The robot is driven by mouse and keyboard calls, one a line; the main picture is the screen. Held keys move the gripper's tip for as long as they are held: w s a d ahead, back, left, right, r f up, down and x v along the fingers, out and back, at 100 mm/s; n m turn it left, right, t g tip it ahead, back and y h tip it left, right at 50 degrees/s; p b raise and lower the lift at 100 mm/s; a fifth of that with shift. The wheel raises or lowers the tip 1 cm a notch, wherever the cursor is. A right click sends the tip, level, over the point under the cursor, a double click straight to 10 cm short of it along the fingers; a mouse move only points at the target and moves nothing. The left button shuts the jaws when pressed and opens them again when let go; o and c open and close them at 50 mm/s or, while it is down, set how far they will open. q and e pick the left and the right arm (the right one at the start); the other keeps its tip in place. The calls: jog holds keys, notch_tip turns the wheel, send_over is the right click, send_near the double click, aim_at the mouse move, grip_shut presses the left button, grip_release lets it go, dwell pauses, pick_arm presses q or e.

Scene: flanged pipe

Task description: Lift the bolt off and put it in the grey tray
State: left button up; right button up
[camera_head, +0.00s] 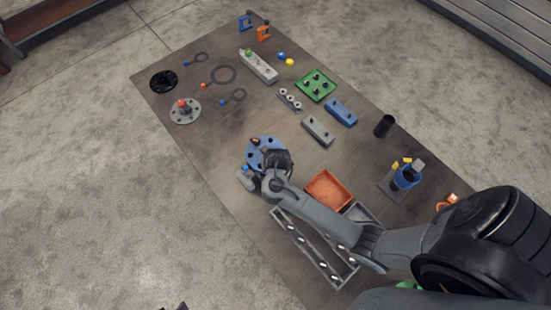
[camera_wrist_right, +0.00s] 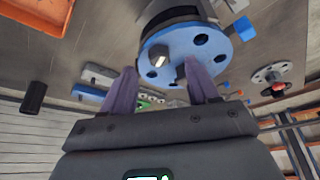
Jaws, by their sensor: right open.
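A blue round flange (camera_head: 262,148) with several holes lies near the middle of the mat, partly covered by my right gripper (camera_head: 258,178). The right wrist view shows the flange (camera_wrist_right: 190,50) on a dark cylinder. A pale bolt head (camera_wrist_right: 158,60) sits on it, and a darker stub (camera_wrist_right: 181,72) shows near the right finger. My right gripper (camera_wrist_right: 160,78) is open, its two fingers at the flange's edge; I cannot tell whether they touch it. A grey tray (camera_head: 362,213) beside the orange one is partly hidden by my arm. My left gripper is not in view.
An orange tray (camera_head: 328,188) is right of the flange. A long grey rack (camera_head: 305,249) with small pale pieces lies in front. Grey and blue blocks (camera_head: 341,112) lie beyond.

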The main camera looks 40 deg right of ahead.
jog(key=shift+w+d+b+x, duration=0.1)
jog(key=shift+b+x, duration=0.2)
jog(key=shift+x, duration=0.8)
jog(key=shift+w+d+b+x, duration=0.15)
jog(key=shift+b+x, duration=0.1)
jog(key=shift+x, duration=0.85)
jog(key=shift+r, duration=0.15)
grip_shut()
